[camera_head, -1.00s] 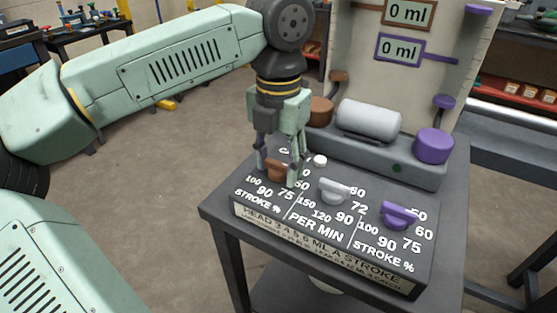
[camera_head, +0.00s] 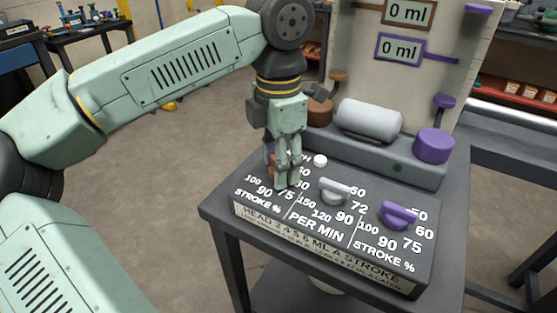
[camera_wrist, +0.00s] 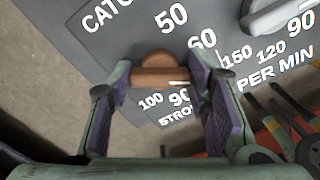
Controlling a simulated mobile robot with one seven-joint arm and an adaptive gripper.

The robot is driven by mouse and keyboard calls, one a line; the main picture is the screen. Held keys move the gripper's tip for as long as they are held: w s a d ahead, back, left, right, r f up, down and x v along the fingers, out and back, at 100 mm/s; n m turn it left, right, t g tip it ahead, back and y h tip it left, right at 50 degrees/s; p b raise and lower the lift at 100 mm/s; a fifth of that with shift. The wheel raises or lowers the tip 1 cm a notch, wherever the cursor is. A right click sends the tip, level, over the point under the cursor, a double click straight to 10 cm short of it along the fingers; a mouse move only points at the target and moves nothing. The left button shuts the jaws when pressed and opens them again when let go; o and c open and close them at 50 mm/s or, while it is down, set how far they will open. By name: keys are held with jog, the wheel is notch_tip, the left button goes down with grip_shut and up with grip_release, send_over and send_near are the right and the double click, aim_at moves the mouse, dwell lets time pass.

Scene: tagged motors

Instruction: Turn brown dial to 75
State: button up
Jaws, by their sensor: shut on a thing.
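The brown dial (camera_wrist: 150,78) shows in the wrist view between the two fingers of my gripper (camera_wrist: 158,95). Its bar lies across the gap, with a white mark at the right end, facing the right finger. That end points between the 60 and the 90; the 75 is hidden there. In the head view my gripper (camera_head: 284,180) is down over the dial at the panel's left, and only a brown sliver (camera_head: 270,168) shows beside the fingers. The 75 (camera_head: 286,194) is visible in front of the fingers. My gripper is shut on the dial.
On the same panel (camera_head: 325,268) are a grey dial (camera_head: 334,190) and a purple dial (camera_head: 398,215) to the right. A small white button (camera_head: 320,160) stands close behind my gripper. A grey motor cylinder (camera_head: 368,120) and two displays reading 0 ml are farther back.

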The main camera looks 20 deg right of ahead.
jog(key=shift+m, duration=1.1)
jog(key=o, duration=1.2)
jog(key=shift+c, duration=0.2)
jog(key=shift+r, duration=0.1)
notch_tip(320, 180, up, 12)
